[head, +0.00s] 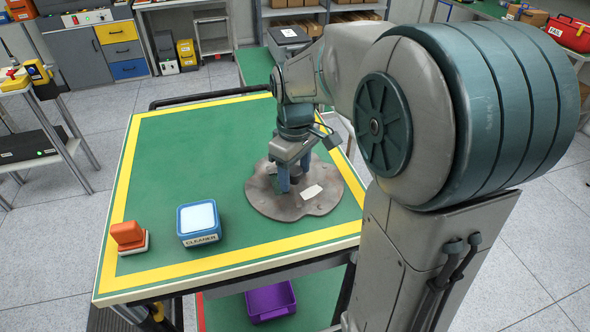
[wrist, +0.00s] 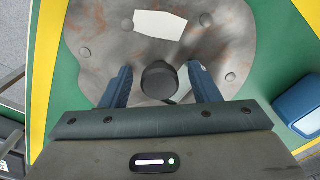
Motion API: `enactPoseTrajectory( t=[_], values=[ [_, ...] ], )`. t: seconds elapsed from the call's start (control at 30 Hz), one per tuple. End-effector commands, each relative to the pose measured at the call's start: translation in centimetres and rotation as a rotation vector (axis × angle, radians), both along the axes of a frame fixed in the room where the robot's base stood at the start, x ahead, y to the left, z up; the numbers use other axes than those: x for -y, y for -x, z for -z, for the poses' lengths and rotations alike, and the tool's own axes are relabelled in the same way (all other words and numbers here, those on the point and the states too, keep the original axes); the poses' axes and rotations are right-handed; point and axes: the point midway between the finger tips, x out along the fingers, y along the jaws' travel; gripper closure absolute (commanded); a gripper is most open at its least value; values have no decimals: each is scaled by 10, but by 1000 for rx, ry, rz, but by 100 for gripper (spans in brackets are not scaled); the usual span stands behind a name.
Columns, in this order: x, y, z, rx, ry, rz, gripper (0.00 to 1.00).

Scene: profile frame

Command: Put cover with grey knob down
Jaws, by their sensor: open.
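The cover (head: 268,203) is a flat, irregular, grey-brown stained plate with a white patch on top. It lies on the green table top, and in the wrist view the cover (wrist: 222,42) shows several round studs. Its dark grey knob (wrist: 160,84) stands up between my fingers. My gripper (head: 294,176) is low over the cover and open; in the wrist view my gripper (wrist: 159,68) has one blue finger on each side of the knob, with a gap on both sides. In the head view the knob is largely hidden by my gripper.
A blue box with a pale top, labelled CLEANER (head: 199,223), stands left of the cover. An orange block on a white base (head: 130,237) is at the front left corner. The table (head: 180,150) is bare at the back left. A purple bin (head: 270,301) is on the shelf below.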

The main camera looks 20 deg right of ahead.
Motion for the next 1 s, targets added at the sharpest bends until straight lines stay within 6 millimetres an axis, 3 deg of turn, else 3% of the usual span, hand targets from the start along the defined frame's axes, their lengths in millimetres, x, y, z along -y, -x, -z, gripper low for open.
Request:
enactPoseTrajectory(
  t=[0.17, 0.4, 0.6, 0.83, 1.0],
  values=[
    [0, -1, -23, 6, -1, 0, 44],
    [0, -1, -76, 6, 0, 0, 44],
    [0, -1, -109, 4, 0, 0, 44],
    [0, 8, -119, 13, -1, 32, 44],
    [0, 43, -99, 72, -11, 182, 44]
  ],
)
